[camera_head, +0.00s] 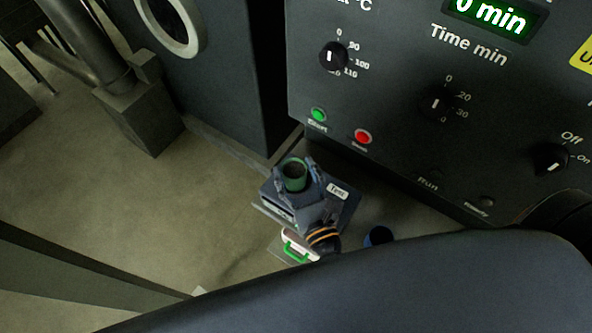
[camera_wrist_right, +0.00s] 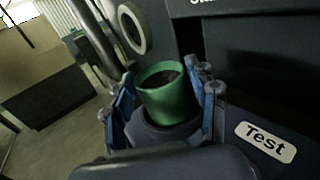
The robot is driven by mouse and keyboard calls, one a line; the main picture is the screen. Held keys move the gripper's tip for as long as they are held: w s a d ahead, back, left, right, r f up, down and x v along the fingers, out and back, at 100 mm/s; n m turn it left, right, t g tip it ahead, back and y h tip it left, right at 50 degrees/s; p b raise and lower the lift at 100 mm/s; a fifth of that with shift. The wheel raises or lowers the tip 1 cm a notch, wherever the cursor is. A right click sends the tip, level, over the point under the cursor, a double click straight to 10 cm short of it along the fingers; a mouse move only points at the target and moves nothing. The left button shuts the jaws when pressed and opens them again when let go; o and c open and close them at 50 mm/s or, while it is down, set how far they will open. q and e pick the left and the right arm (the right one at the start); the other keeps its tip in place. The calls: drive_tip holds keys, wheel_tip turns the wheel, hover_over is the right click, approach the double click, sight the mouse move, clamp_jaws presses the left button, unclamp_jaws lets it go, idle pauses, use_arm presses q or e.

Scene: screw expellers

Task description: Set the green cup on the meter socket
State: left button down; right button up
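The green cup (camera_head: 295,176), with dark contents, is above the small dark "Test" meter (camera_head: 341,203) on the floor side of the machine. In the right wrist view the cup (camera_wrist_right: 168,103) leans slightly, and its lower end meets a dark round shape (camera_wrist_right: 160,135). I cannot tell whether this is the meter socket or whether the cup is seated. My right gripper (camera_head: 294,173) has one finger on each side of the cup; in the wrist view its fingers (camera_wrist_right: 166,98) are close to the cup's sides, contact unclear. My left gripper is not in view.
The large machine panel (camera_head: 400,110) with knobs and buttons rises behind the meter. A blue round object (camera_head: 378,236) is right of my right wrist. A white and green piece (camera_head: 297,250) lies below the meter. Bare floor (camera_head: 190,215) is open to the left.

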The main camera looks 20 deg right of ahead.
drive_tip(key=shift+s+f, duration=0.1)
drive_tip(key=shift+s, duration=0.5)
drive_tip(key=s+b, duration=0.3)
drive_tip(key=s, duration=0.6)
drive_tip(key=shift+s+d+b, duration=0.2)
drive_tip(key=shift+s+b, duration=0.2)
idle(0.5)
